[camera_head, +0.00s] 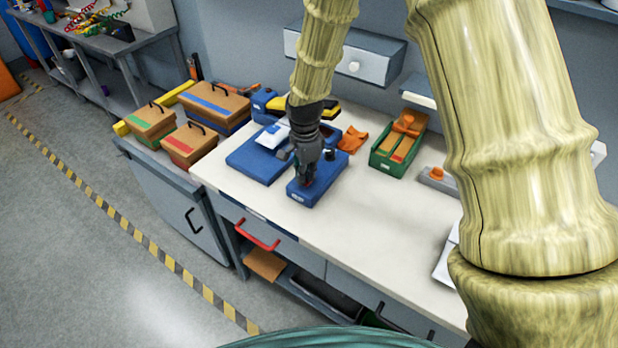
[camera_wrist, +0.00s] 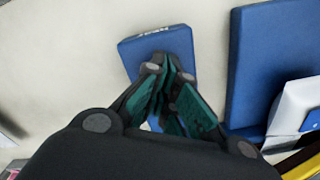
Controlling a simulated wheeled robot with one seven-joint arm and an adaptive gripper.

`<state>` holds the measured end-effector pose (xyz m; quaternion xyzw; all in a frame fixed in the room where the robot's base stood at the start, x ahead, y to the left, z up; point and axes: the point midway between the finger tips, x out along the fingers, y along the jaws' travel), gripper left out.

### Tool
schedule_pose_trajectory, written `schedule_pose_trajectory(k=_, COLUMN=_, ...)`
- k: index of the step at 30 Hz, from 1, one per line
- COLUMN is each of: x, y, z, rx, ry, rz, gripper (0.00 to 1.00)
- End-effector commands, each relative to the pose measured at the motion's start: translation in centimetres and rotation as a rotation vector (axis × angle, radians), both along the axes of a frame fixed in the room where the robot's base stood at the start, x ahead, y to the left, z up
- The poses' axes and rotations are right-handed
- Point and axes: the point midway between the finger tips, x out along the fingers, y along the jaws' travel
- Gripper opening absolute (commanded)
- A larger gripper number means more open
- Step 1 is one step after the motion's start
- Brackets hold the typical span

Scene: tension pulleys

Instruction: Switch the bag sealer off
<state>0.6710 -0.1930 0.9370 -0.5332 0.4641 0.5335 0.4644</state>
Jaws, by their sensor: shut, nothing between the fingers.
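A small blue box (camera_head: 331,173) with a white label on its front edge sits on the white bench top; I take it for the bag sealer. It also shows in the wrist view (camera_wrist: 183,42). A small dark knob (camera_head: 329,154) stands at its back end. My gripper (camera_head: 305,179) points down over the box, its fingers together and empty. In the wrist view the fingertips (camera_wrist: 167,68) overlap the box; I cannot tell whether they touch it. The fingers hide part of its top, and I cannot make out the switch's position.
A larger blue flat unit (camera_head: 249,164) with a white piece on it lies close to the left. The bench front is clear.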

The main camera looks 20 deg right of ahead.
Motion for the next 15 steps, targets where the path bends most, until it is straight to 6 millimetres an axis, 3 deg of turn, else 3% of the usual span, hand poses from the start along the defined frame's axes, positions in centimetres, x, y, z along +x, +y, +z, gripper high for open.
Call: schedule_pose_trajectory(k=15, x=0.0, y=-0.01, z=-0.63, rx=0.0, ry=0.0, rz=0.0, gripper=0.0)
